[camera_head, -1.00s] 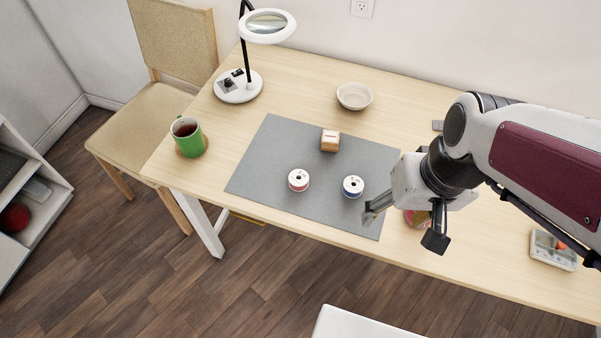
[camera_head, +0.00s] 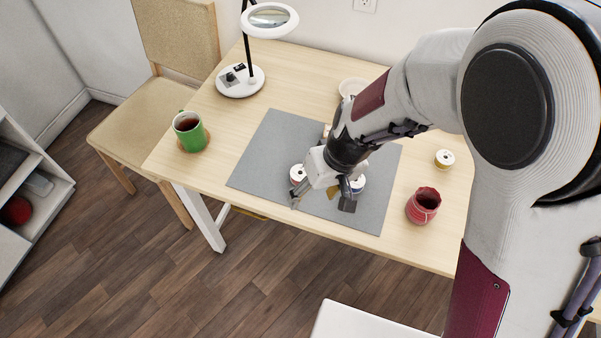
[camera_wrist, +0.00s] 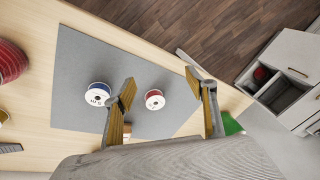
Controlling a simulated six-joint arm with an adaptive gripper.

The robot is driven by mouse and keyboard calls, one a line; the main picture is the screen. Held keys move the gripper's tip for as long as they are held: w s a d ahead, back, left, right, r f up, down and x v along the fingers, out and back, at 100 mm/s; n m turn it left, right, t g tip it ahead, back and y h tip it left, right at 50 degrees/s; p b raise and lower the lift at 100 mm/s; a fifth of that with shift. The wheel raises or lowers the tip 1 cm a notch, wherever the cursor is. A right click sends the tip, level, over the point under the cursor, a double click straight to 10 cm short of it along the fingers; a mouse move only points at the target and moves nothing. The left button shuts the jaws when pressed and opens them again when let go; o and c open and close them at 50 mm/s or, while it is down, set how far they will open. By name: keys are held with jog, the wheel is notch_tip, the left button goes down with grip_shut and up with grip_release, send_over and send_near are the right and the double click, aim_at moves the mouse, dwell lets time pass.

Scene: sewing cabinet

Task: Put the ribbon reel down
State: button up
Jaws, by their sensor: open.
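A white-faced reel with red ribbon (camera_head: 297,173) lies flat on the grey mat (camera_head: 262,150). In the wrist view this red reel (camera_wrist: 154,100) shows in the gap between my fingers, apart from both. A reel with blue ribbon (camera_head: 359,185) lies on the mat to its right, partly behind my gripper. In the wrist view the blue reel (camera_wrist: 97,93) is just outside the left finger. My gripper (camera_head: 315,195) is open and empty over the mat's front part. Its fingers also show in the wrist view (camera_wrist: 160,84). A yellow-edged reel (camera_head: 444,159) stands on the bare table at right.
A red pot (camera_head: 423,206) stands right of the mat. A green mug (camera_head: 189,132) and a magnifier lamp (camera_head: 240,80) stand at left. A bowl (camera_head: 352,87) and a small tan block (camera_head: 326,130) are partly hidden by my arm. The mat's left part is clear.

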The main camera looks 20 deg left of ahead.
jog(key=shift+n+t, duration=0.4)
jog(key=shift+n, duration=0.1)
jog(key=w+a+f, duration=0.2)
jog(key=a+f, duration=0.1)
jog(key=shift+w, duration=0.3)
jog(key=n+t+y, duration=0.1)
jog(key=t, duration=0.1)
send_near(298, 174)
jog(key=s, duration=0.1)
jog(key=shift+w+a+r+n, duration=0.15)
jog(key=shift+w+n, duration=0.15)
jog(key=shift+n, duration=0.3)
jog(key=shift+f, duration=0.2)
jog(key=shift+x, duration=1.2)
jog(key=shift+w+f, duration=0.1)
jog(key=shift+f, duration=0.05)
